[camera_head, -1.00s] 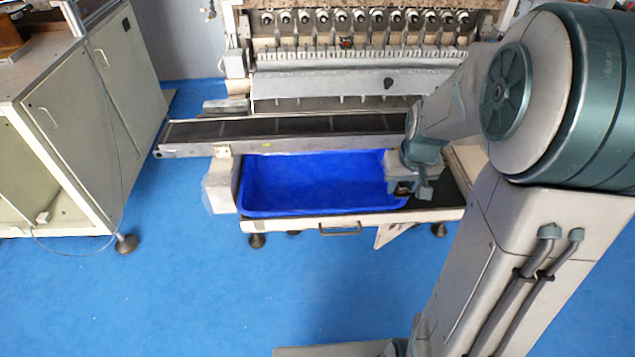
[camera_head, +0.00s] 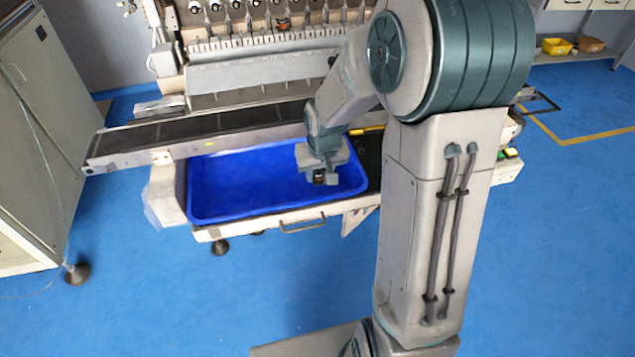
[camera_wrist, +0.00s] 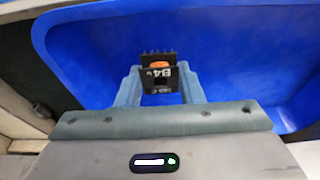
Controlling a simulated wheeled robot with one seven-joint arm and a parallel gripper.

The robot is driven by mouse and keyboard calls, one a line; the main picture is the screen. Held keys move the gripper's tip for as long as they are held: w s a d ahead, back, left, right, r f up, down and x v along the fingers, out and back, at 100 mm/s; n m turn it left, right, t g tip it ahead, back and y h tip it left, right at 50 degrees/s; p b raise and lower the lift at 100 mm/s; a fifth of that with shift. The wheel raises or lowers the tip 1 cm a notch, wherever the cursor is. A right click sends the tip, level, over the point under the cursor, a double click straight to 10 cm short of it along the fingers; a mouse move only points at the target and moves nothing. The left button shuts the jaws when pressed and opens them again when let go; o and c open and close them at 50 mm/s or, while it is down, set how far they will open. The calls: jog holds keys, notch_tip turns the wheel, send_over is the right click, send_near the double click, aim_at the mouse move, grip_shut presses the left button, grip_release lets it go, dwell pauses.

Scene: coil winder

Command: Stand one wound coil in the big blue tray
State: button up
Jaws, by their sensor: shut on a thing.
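The big blue tray (camera_head: 235,190) sits on the low shelf at the front of the winding machine, and its visible floor is bare. My gripper (camera_head: 324,178) is over the tray's right part. In the wrist view my gripper (camera_wrist: 160,92) is shut on a wound coil (camera_wrist: 159,72), with a finger on each side. The coil is black with a row of pins at its top edge, an orange-brown winding and white "B4" lettering. In the head view the coil is only a small dark bit under the jaws. I cannot tell whether it touches the tray floor.
A dark conveyor belt (camera_head: 215,125) runs behind and above the tray. The winding machine (camera_head: 265,50) stands behind it with a row of spindles. A cabinet (camera_head: 35,110) stands at left. The blue floor in front is free.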

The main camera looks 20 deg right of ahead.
aim_at(318, 193)
jog(key=shift+s+x, duration=0.2)
jog(key=shift+x, duration=0.8)
jog(key=shift+s+x, duration=0.2)
jog(key=shift+x, duration=0.8)
jog(key=shift+a+f, duration=0.1)
jog(key=shift+f, duration=0.05)
jog(key=shift+f+b, duration=0.2)
jog(key=shift+b, duration=0.15)
jog(key=o, duration=1)
jog(key=shift+r, duration=0.1)
jog(key=shift+c, duration=0.2)
